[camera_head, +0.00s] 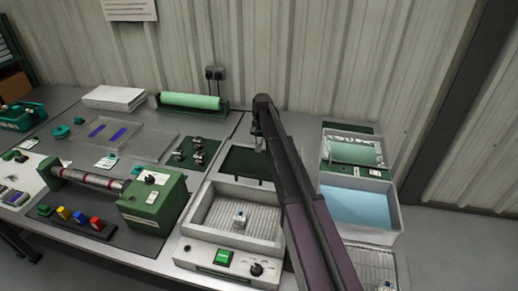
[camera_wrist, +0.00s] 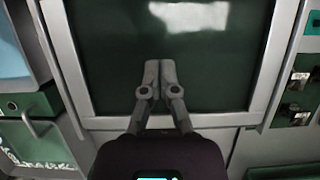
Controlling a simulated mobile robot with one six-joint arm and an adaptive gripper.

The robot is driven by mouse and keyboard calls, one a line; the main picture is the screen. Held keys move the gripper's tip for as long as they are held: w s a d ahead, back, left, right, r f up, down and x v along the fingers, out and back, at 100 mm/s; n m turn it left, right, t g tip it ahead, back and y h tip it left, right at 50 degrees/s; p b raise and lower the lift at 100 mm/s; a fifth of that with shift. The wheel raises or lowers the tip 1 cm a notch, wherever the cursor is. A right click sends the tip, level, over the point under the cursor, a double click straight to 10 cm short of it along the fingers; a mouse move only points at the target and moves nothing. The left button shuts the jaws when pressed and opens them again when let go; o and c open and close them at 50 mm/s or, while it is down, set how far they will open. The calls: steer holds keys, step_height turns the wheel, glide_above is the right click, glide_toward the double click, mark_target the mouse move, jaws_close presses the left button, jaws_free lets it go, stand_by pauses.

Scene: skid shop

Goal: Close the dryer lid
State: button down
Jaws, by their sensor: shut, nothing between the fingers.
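The dryer (camera_head: 187,246) is a light grey box with a green switch and a black knob on its front. Its ribbed inside shows, with a small pale item in it. The dark green lid (camera_head: 240,160) is open at the dryer's back edge; its exact tilt is hard to tell. My gripper (camera_head: 259,145) is at the lid's upper right part, partly hidden by my arm. In the wrist view my gripper (camera_wrist: 160,66) is shut and empty, its fingertips in front of a glossy dark green panel (camera_wrist: 230,60) in a grey frame. I cannot tell whether they touch it.
Right of my arm stand a grey tray with a blue inside (camera_head: 362,203) and a green-topped unit (camera_head: 352,153). A green machine with a roller (camera_head: 155,203) and a small dark board with metal parts (camera_head: 197,152) are left. A corrugated wall (camera_head: 330,60) is behind.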

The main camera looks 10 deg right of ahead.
mark_target(256, 171)
steer(key=shift+b+x, duration=3.4)
steer(key=shift+x, duration=0.5)
steer(key=shift+s+a, duration=0.25)
steer(key=shift+s, duration=0.35)
steer(key=shift+s+a, duration=0.25)
steer(key=shift+s, duration=0.4)
steer(key=shift+s+a, duration=0.25)
steer(key=shift+s, duration=0.35)
steer(key=shift+d, duration=0.2)
steer(key=shift+s+a, duration=0.4)
steer(key=shift+s, duration=0.15)
steer(key=s+a, duration=0.4)
steer(key=s, duration=0.6)
steer(key=s+a, duration=0.4)
steer(key=s, duration=0.6)
steer(key=shift+s+a, duration=0.2)
steer(key=shift+a, duration=0.05)
steer(key=shift+d+r+p, duration=0.1)
steer(key=shift+r+p, duration=0.15)
steer(key=shift+p, duration=0.05)
